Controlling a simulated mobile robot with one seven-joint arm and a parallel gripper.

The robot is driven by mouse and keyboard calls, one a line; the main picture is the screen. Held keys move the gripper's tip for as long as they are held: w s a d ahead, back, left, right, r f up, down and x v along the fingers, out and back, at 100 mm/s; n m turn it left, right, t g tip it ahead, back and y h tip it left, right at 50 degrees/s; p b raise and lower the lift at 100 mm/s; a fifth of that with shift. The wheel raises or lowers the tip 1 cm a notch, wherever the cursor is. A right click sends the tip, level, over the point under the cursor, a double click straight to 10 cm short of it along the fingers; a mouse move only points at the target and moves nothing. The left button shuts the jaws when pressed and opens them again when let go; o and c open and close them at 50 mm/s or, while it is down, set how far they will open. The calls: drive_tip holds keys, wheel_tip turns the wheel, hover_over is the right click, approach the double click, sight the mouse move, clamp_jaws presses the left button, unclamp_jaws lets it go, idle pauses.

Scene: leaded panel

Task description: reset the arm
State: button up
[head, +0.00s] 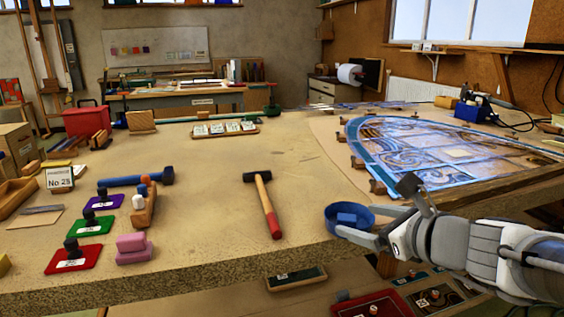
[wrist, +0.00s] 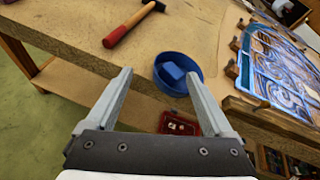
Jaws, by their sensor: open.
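My gripper (head: 392,214) is at the right of the head view, near the front edge of the workbench (head: 200,250). In the wrist view my gripper (wrist: 158,90) shows its two fingers wide apart with nothing between them held. A round blue dish (head: 333,226) with a blue block in it stands on the bench just beyond the fingers. In the wrist view the dish (wrist: 160,78) appears past the right finger, apart from it as far as I can tell.
A hammer (head: 265,203) with a red-ended handle lies mid-bench. The leaded panel (head: 440,150) lies at right. Coloured pads (head: 74,259) and a blue-handled tool (head: 135,181) are at left. A red tray (head: 370,306) sits on the shelf below. The bench behind the hammer is mostly clear.

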drive_tip(key=s+a+f+n+g, duration=0.25)
drive_tip(key=s+n, duration=0.25)
drive_tip(key=n, duration=0.3)
drive_tip(key=s+a+f+n+g, duration=0.1)
drive_tip(key=s+a+n+g, duration=0.3)
drive_tip(key=n, duration=0.5)
drive_tip(key=s+d+f+n+h, duration=0.2)
drive_tip(key=s+d+n+h, duration=0.4)
drive_tip(key=n, duration=0.5)
wheel_tip(320, 180, up, 23)
drive_tip(key=s+p, duration=0.1)
drive_tip(key=p, duration=2.2)
drive_tip(key=shift+a+f+y, duration=0.15)
drive_tip(key=shift+a+y, duration=0.1)
drive_tip(key=shift+y, duration=0.05)
drive_tip(key=shift+s+d, duration=0.1)
